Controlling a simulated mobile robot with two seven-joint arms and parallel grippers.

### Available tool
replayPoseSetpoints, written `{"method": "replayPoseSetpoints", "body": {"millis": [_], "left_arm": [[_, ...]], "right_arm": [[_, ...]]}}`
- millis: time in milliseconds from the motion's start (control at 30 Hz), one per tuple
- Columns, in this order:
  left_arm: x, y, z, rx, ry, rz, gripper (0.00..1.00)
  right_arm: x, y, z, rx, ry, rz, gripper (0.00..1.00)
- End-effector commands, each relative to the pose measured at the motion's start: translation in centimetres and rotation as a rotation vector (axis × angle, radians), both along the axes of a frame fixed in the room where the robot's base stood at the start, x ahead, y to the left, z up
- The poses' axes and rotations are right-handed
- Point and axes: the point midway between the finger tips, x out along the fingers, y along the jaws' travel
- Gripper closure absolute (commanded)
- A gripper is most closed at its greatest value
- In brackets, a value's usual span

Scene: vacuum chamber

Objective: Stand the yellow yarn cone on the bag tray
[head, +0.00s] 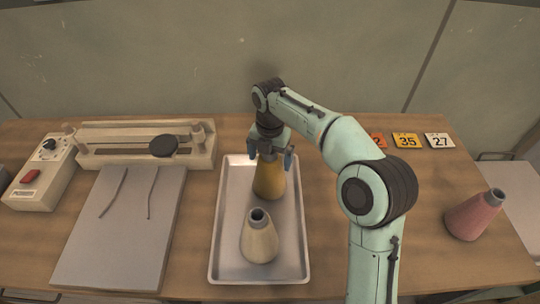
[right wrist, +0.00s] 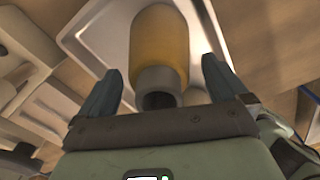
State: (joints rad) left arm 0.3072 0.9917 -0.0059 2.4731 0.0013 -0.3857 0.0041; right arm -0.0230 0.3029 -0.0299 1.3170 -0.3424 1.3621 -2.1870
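The yellow yarn cone (head: 269,182) stands upright, narrow end up, towards the back of a rimmed metal tray (head: 230,220). It also shows in the right wrist view (right wrist: 160,38). My right gripper (head: 270,155) is over the cone's top, pointing down, with one finger on each side. In the right wrist view the gripper (right wrist: 161,66) has its fingers wide apart, with gaps between them and the cone. A flat grey plate (head: 120,235) lies left of the metal tray; I cannot tell which of the two is the bag tray. My left gripper is out of view.
A cream cone (head: 260,240) stands on the metal tray in front of the yellow one. A pink cone (head: 475,215) is at the right. A sealing machine (head: 140,145) and control box (head: 40,172) sit at the left. Number cards (head: 407,141) lie at the back right.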

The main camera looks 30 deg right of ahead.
Motion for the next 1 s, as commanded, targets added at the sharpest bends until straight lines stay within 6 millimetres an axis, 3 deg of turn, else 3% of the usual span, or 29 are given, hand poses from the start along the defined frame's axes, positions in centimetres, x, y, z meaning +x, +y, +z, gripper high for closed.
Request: {"method": "replayPoseSetpoints", "body": {"millis": [267, 700, 1000], "left_arm": [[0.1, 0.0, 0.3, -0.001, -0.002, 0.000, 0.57], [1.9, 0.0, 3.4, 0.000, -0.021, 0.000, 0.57], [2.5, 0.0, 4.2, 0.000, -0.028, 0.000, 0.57]], "right_arm": [[0.1, 0.0, 1.0, 0.000, -0.004, 0.000, 0.00], [0.1, 0.0, 10.0, 0.000, -0.005, 0.000, 0.00], [0.0, 0.0, 12.4, 0.000, 0.000, 0.001, 0.00]]}}
